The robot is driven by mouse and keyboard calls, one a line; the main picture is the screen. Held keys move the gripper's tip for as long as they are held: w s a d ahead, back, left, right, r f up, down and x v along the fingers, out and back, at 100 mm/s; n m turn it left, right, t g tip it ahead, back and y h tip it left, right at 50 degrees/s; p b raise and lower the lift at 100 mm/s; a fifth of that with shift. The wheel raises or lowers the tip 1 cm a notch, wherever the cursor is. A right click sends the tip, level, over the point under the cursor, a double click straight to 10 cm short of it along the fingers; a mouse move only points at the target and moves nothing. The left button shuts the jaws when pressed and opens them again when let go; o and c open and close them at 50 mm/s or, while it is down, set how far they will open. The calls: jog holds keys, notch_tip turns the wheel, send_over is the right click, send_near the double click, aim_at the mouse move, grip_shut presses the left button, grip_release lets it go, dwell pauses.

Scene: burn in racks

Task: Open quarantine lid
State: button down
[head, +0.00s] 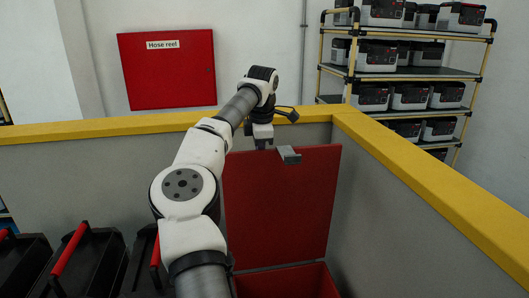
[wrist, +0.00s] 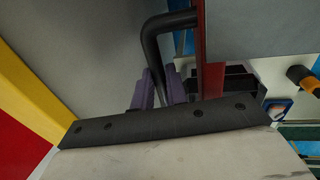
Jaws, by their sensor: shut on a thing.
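The red quarantine lid (head: 285,205) stands raised, close to upright, above the open red box (head: 290,282) in the head view. A grey block (head: 288,155) sits at its top edge. My gripper (head: 263,143) is at the lid's top left, partly hidden behind it. In the wrist view the purple fingers of my gripper (wrist: 160,92) are shut on a black bent bar handle (wrist: 152,45). The lid shows there edge-on as a red strip (wrist: 212,50) beside the handle. The handle is hidden in the head view.
A grey wall with a yellow top (head: 440,205) closes in the right and back. Black bins with red handles (head: 70,250) stand at the left. Behind the wall are a rack of power units (head: 405,70) and a red hose reel cabinet (head: 167,75).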

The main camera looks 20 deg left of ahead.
jog(key=shift+w+a+f, duration=0.35)
jog(key=shift+w+a, duration=0.15)
jog(key=shift+w, duration=0.15)
jog(key=shift+w+a+f, duration=0.3)
jog(key=shift+w+a, duration=0.15)
jog(key=shift+w, duration=0.2)
jog(key=c, duration=1.4)
grip_release()
jog(key=shift+w+a+f, duration=0.1)
jog(key=shift+w, duration=0.05)
jog(key=shift+r, duration=0.25)
jog(key=v, duration=0.7)
jog(key=shift+r, duration=0.25)
